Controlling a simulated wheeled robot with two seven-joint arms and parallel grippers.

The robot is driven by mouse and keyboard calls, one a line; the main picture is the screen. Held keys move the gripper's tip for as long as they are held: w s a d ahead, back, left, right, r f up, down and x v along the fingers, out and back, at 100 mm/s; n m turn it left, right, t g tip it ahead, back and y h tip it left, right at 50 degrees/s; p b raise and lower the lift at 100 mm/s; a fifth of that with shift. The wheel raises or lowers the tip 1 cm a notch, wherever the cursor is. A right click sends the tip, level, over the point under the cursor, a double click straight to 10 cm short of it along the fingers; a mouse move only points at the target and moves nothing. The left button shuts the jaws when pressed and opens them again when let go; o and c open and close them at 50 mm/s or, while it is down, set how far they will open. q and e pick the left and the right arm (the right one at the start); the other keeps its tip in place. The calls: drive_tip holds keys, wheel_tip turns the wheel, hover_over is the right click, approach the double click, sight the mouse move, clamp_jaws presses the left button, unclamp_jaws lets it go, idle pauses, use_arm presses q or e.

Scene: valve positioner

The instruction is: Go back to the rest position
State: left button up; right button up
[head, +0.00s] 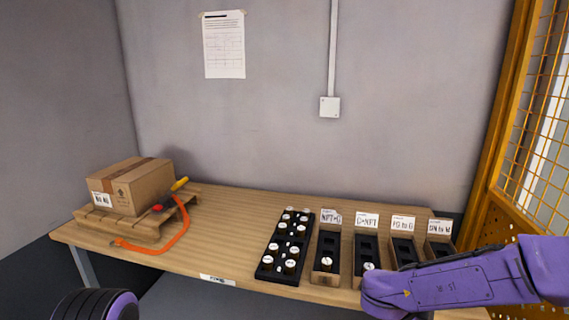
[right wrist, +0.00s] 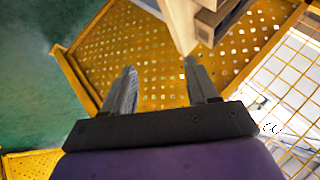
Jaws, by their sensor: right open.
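My right arm (head: 460,284) comes in from the right in the head view, in front of the table's right end, and hides part of the labelled bins. Its gripper does not show clearly there. In the right wrist view my right gripper (right wrist: 160,88) is open, with its two fingers apart and nothing between them. It points at a yellow perforated panel (right wrist: 130,45), and the wooden table edge (right wrist: 195,25) is at the top. A purple and black part of mine shows at the bottom left of the head view. My left gripper is not in view.
The wooden table (head: 225,225) holds a black tray (head: 270,262) of several white-topped parts and several labelled bins (head: 327,278). A cardboard box (head: 132,187) sits on a small pallet (head: 125,226) with an orange strap (head: 165,245). A yellow mesh fence (head: 535,100) stands at right.

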drive_tip(key=s+a+f+n+t+y, duration=0.1)
drive_tip(key=s+f+n+t, duration=0.1)
drive_tip(key=s+f+n, duration=0.35)
drive_tip(key=s+f+n+t+y, duration=0.2)
drive_tip(key=f+n, duration=0.4)
drive_tip(key=f, duration=0.5)
drive_tip(key=s+f+n+g+y, duration=0.1)
drive_tip(key=s+f, duration=0.4)
drive_tip(key=s, duration=0.6)
drive_tip(key=s+f+n+g+y, duration=0.1)
drive_tip(key=s+f+n+g, duration=0.2)
drive_tip(key=s, duration=0.7)
wheel_tip(320, 180, down, 2)
drive_tip(key=d+n, duration=0.1)
drive_tip(key=n, duration=0.2)
drive_tip(key=shift+s+f, duration=0.25)
drive_tip(key=shift+s, duration=0.1)
